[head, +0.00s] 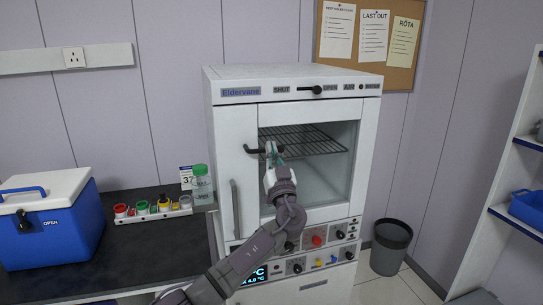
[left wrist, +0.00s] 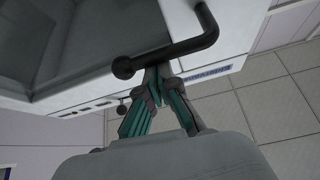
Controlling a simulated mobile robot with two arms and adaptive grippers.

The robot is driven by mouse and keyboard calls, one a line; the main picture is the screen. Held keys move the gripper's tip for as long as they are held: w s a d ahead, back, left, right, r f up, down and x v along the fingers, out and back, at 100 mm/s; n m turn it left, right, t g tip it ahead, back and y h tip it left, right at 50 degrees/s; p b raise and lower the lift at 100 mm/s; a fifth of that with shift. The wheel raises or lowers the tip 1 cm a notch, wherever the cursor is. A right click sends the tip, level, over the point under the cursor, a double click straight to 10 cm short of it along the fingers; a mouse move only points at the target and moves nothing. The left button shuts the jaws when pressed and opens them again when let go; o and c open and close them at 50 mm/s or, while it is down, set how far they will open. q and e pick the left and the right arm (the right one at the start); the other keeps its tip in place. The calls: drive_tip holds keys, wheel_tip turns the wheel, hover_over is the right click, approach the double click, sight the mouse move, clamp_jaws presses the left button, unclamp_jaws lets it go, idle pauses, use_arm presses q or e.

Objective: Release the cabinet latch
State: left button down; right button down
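The white cabinet (head: 232,130) has a windowed door with a wire rack behind the glass. A black bent latch handle (head: 252,150) is on the door's left side; in the left wrist view, its bar (left wrist: 165,54) ends in a ball. My left gripper (head: 270,150) is in front of the door at this handle and hides part of it. In the left wrist view, its teal-lined fingers (left wrist: 159,73) come together at the tips, right by the bar. They do not visibly enclose it; contact cannot be told. My right gripper is not in view.
A black lever (head: 312,90) sits between SHUT and OPEN labels on the cabinet top front. A vertical grey handle (head: 235,208) is lower left. A blue cooler (head: 60,238), a bottle (head: 201,184) and a tray of small jars (head: 152,216) are on the dark counter. A bin (head: 391,246) stands right.

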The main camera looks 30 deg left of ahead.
use_arm(q)
drive_tip(key=f+m+t+h, duration=0.1)
drive_tip(key=m+h, duration=0.2)
drive_tip(key=m, duration=0.2)
drive_tip(key=s+a+f+m+t+h+b, duration=0.1)
drive_tip(key=f+m+h, duration=0.1)
drive_tip(key=m, duration=0.3)
drive_tip(key=f+m+t+h+b, duration=0.1)
drive_tip(key=f+m+h, duration=0.1)
drive_tip(key=m, duration=0.3)
drive_tip(key=shift+s+a+f+h, duration=0.2)
drive_tip(key=shift+s+a+h, duration=0.1)
drive_tip(key=shift+h, duration=0.6)
drive_tip(key=shift+r, duration=0.15)
